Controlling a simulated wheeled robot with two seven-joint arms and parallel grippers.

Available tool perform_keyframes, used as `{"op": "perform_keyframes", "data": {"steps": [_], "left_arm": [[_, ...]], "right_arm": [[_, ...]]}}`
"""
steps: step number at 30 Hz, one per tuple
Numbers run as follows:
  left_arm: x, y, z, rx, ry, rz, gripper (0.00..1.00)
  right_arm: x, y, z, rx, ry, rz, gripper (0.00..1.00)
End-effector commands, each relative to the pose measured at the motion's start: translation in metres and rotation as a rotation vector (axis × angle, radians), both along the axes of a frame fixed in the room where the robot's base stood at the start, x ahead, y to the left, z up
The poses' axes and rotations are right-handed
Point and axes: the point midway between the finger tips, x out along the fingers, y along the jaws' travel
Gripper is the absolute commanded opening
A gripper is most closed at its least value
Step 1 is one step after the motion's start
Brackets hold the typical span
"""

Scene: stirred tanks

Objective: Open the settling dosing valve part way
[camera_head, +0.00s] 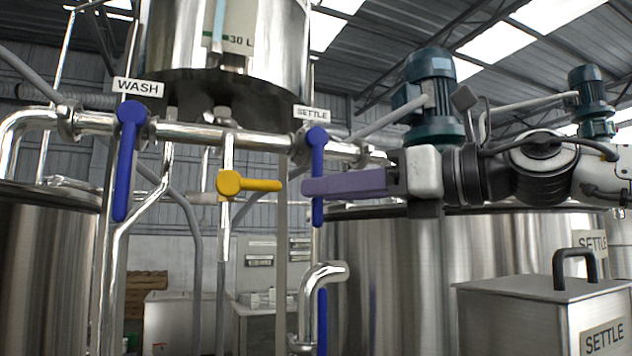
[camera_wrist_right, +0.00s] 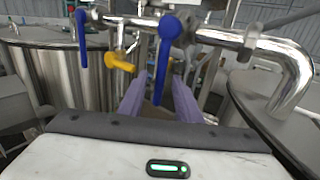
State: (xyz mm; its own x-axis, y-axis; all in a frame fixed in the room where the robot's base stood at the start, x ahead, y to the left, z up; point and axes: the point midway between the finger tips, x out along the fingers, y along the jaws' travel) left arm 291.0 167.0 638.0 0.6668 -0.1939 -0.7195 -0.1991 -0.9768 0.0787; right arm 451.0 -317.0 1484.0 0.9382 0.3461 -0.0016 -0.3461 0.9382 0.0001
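The settling dosing valve has a blue lever (camera_head: 317,150) under a SETTLE label (camera_head: 313,114). The lever hangs straight down from the horizontal steel pipe. In the right wrist view the blue lever (camera_wrist_right: 163,70) stands between the two purple fingers, with a gap on each side. My right gripper (camera_head: 308,188) comes in from the right, and its near finger crosses in front of the lever's lower half in the head view. The right gripper (camera_wrist_right: 160,78) is open. The far finger is hidden in the head view. My left gripper is not in view.
A blue lever (camera_head: 126,165) under a WASH label (camera_head: 138,88) hangs down at left. A yellow handle (camera_head: 250,185) points right between the two. Another blue lever (camera_head: 322,320) is below, beside a bent pipe (camera_head: 318,290). A steel tank (camera_head: 390,270) stands behind; a SETTLE box (camera_head: 530,310) is lower right.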

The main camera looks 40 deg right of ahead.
Motion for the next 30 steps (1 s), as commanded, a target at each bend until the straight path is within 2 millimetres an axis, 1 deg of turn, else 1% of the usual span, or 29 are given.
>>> {"op": "perform_keyframes", "data": {"steps": [1, 6, 10, 17, 18, 22, 23, 30], "left_arm": [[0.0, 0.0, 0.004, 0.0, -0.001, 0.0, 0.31], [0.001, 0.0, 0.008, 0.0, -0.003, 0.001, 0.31], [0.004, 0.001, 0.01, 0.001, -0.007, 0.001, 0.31], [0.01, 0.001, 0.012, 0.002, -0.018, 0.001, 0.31], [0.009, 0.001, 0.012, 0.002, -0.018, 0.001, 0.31], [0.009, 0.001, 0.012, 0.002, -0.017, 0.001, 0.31], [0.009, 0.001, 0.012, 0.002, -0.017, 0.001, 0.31], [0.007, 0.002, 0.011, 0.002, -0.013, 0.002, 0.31]], "right_arm": [[0.008, 0.003, 0.001, 0.001, 0.004, 0.0, 0.31], [0.022, 0.008, 0.0, 0.0, 0.001, 0.0, 0.31], [0.026, 0.009, 0.0, 0.0, -0.001, 0.0, 0.31], [0.026, 0.009, 0.0, 0.001, -0.002, 0.0, 0.31], [0.026, 0.009, 0.0, 0.0, -0.001, 0.0, 0.24], [0.026, 0.009, 0.0, 0.0, -0.001, 0.0, 0.02], [0.026, 0.009, 0.0, 0.0, -0.001, 0.0, 0.0], [0.025, 0.009, 0.0, -0.001, 0.0, 0.0, 0.0]]}}
